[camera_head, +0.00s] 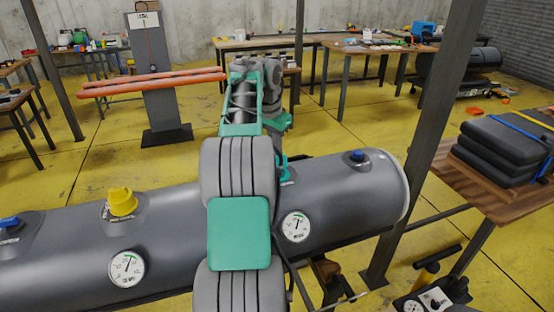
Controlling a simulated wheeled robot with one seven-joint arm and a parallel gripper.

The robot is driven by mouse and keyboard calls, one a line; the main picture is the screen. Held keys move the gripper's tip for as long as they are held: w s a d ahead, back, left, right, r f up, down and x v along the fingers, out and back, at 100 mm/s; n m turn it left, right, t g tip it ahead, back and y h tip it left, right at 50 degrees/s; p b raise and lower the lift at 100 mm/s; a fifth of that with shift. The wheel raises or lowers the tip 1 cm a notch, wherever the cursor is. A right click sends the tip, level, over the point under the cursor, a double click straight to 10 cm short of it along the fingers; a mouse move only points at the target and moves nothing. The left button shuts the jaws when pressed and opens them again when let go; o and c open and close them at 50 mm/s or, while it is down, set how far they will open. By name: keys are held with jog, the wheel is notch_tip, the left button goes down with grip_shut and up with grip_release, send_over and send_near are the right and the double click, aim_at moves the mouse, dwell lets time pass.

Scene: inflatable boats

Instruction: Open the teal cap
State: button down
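A large dark grey inflatable tube (345,190) lies across the front. A small teal piece (282,165) shows at a valve mount on its top, just right of my arm. It looks like the teal cap, but my arm hides much of it and has the same teal colour. My grey and teal arm reaches forward over the tube, its wrist beyond it. My gripper (279,135) seems to point down just above or at the teal piece. Its fingers cannot be made out, so whether they touch or hold the cap is unclear.
The tube also bears a yellow cap (122,201), blue caps (357,155) (10,223) and gauges (127,268) (295,227). A post (431,130) stands close at right, beside a wooden table (485,196) with folded dark material. An orange-topped stand (150,82) is behind left.

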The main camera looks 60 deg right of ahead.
notch_tip(320, 180, down, 2)
jog(key=shift+w+a+f, duration=0.1)
jog(key=shift+w+a, duration=0.05)
jog(key=shift+s, duration=0.2)
jog(key=shift+s+r, duration=0.1)
jog(key=shift+r, duration=0.1)
jog(key=shift+s+r+y+p, duration=0.3)
jog(key=shift+s+r, duration=0.3)
jog(key=shift+r, duration=0.2)
jog(key=s+a+r, duration=0.1)
jog(key=s+a+r+p, duration=0.1)
jog(key=r, duration=0.1)
jog(key=shift+a+r, duration=0.1)
jog(key=shift+a, duration=0.3)
